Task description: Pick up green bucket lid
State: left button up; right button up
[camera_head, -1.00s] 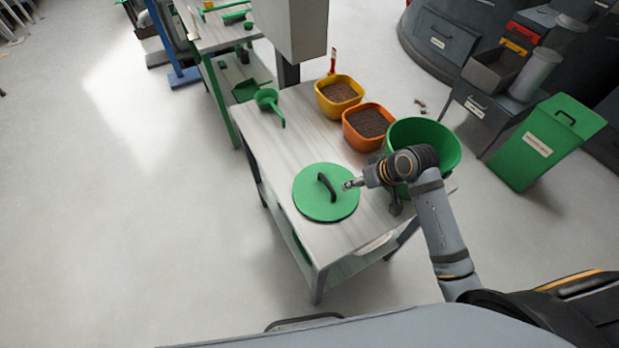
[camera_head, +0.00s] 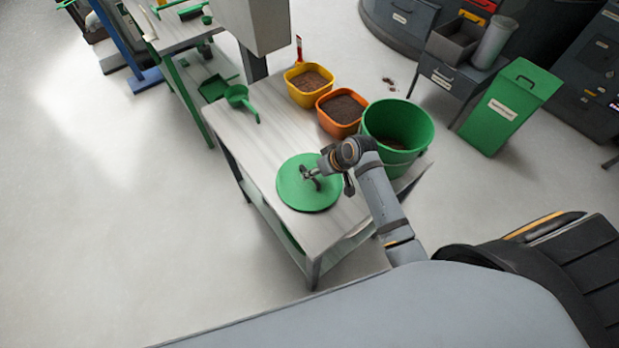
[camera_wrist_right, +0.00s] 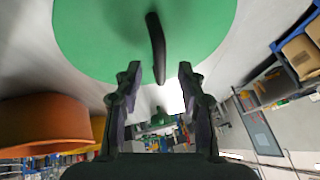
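The green bucket lid (camera_head: 306,197) lies flat on the light-topped table, with a dark handle arching over its middle. My right gripper (camera_head: 311,172) is at the handle, above the lid. In the right wrist view the lid (camera_wrist_right: 100,35) fills the top, and the dark handle (camera_wrist_right: 156,45) reaches down between the fingertips of my right gripper (camera_wrist_right: 161,72). The fingers stand apart, with gaps beside the handle. The green bucket (camera_head: 420,128) stands open behind my right arm, with something brown inside. My left gripper is not in view.
An orange tub (camera_head: 341,128) and a yellow tub (camera_head: 296,95), both holding brown material, stand near the bucket. A green scoop (camera_head: 236,92) lies on the table's far left. A grey post rises behind the table (camera_head: 262,133). The left floor is clear.

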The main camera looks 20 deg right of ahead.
jog(key=shift+x, duration=1)
jog(key=shift+r, duration=0.1)
grip_shut()
